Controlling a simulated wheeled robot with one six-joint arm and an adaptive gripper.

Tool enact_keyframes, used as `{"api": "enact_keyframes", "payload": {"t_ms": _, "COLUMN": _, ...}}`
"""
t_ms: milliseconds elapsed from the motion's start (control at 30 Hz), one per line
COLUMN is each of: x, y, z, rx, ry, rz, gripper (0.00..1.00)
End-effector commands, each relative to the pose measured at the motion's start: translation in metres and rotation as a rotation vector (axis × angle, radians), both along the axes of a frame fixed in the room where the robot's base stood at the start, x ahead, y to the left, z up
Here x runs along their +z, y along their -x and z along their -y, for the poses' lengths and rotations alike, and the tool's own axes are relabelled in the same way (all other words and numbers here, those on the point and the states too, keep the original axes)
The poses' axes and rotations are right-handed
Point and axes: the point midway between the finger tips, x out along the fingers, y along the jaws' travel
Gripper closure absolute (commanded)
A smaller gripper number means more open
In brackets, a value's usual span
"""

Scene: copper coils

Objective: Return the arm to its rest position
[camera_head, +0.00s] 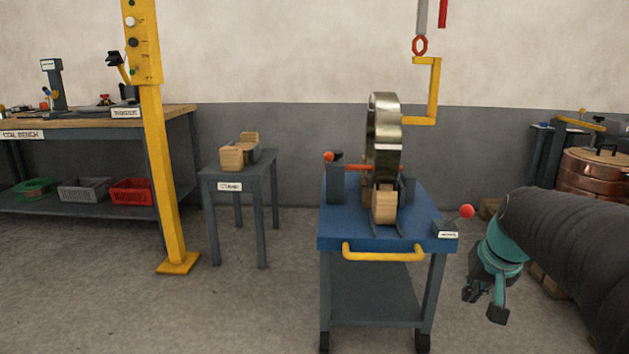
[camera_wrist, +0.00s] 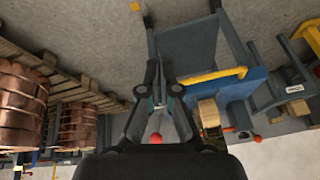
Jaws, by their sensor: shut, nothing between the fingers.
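My gripper (camera_head: 484,299) hangs at the lower right in the head view, at the end of my dark, sleeved arm with a teal wrist. It is in front and to the right of the blue cart (camera_head: 333,233), apart from it, pointing down. In the wrist view my gripper (camera_wrist: 161,72) is in the middle, with its fingers shut and nothing held. The cart shows beyond it on the right. A steel coil ring (camera_head: 384,140) stands upright on the cart, with a wooden block (camera_head: 384,207) at its front.
A yellow handle (camera_head: 383,253) sticks out from the cart's front. A yellow crank-shaped hook (camera_head: 434,92) hangs above the cart. A yellow post (camera_head: 163,185) and a small stand (camera_head: 240,173) are to the left. Copper coils (camera_wrist: 78,124) on pallets stand left in the wrist view. Floor in front is clear.

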Motion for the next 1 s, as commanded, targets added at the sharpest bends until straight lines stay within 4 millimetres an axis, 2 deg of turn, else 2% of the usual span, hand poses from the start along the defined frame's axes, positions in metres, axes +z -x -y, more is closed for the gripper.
{"api": "enact_keyframes", "payload": {"t_ms": 33, "x": 0.001, "y": 0.021, "z": -0.017, "rx": 0.007, "ry": 0.006, "rz": -0.016, "gripper": 1.00}}
{"api": "enact_keyframes", "payload": {"t_ms": 100, "x": -0.002, "y": 0.047, "z": -0.035, "rx": 0.013, "ry": 0.016, "rz": -0.035, "gripper": 1.00}}
{"api": "enact_keyframes", "payload": {"t_ms": 300, "x": -0.012, "y": 0.115, "z": -0.079, "rx": 0.074, "ry": 0.061, "rz": -0.060, "gripper": 1.00}}
{"api": "enact_keyframes", "payload": {"t_ms": 400, "x": -0.014, "y": 0.144, "z": -0.096, "rx": 0.133, "ry": 0.090, "rz": -0.052, "gripper": 1.00}}
{"api": "enact_keyframes", "payload": {"t_ms": 500, "x": -0.012, "y": 0.165, "z": -0.110, "rx": 0.190, "ry": 0.112, "rz": -0.028, "gripper": 1.00}}
{"api": "enact_keyframes", "payload": {"t_ms": 600, "x": -0.002, "y": 0.175, "z": -0.121, "rx": 0.233, "ry": 0.120, "rz": 0.012, "gripper": 1.00}}
{"api": "enact_keyframes", "payload": {"t_ms": 733, "x": 0.014, "y": 0.179, "z": -0.131, "rx": 0.274, "ry": 0.127, "rz": 0.061, "gripper": 1.00}}
{"api": "enact_keyframes", "payload": {"t_ms": 1000, "x": 0.015, "y": 0.178, "z": -0.135, "rx": 0.290, "ry": 0.127, "rz": 0.064, "gripper": 1.00}}
